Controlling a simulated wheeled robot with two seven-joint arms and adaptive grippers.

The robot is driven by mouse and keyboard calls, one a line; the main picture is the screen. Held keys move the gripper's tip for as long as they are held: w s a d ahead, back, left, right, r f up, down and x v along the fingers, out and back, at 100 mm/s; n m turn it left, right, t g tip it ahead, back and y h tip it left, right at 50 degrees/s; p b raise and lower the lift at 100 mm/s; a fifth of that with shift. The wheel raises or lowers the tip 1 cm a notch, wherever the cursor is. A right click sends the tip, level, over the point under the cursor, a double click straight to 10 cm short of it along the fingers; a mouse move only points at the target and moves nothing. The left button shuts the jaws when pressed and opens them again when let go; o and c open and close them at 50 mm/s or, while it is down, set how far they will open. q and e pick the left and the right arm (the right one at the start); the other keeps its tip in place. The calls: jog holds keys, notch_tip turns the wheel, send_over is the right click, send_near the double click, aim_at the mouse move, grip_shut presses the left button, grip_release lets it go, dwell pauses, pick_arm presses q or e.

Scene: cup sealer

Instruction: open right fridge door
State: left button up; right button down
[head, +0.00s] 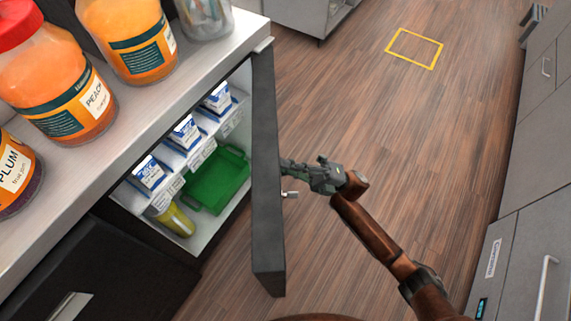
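The right fridge door (265,180) is a dark panel under the counter. It stands swung well open, seen nearly edge-on, with the lit white fridge interior (207,235) showing to its left. A small metal handle part (290,194) sticks out on the door's right side. My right gripper (290,168) is at that outer side, just above the handle part and at or very close to the door. Its fingertips are partly hidden by the door, so whether it is open or shut is unclear. My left gripper is not in view.
Inside the fridge are several blue-white cartons (184,134), a green tray (218,180) and a yellow cup (174,219). Large jars (75,100) stand on the counter (115,140). Grey cabinets (525,190) line the right. Wooden floor (400,130) between is clear.

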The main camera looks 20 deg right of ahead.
jog(key=c, duration=2)
grip_release()
jog(key=shift+c, duration=0.2)
jog(key=v, duration=1.2)
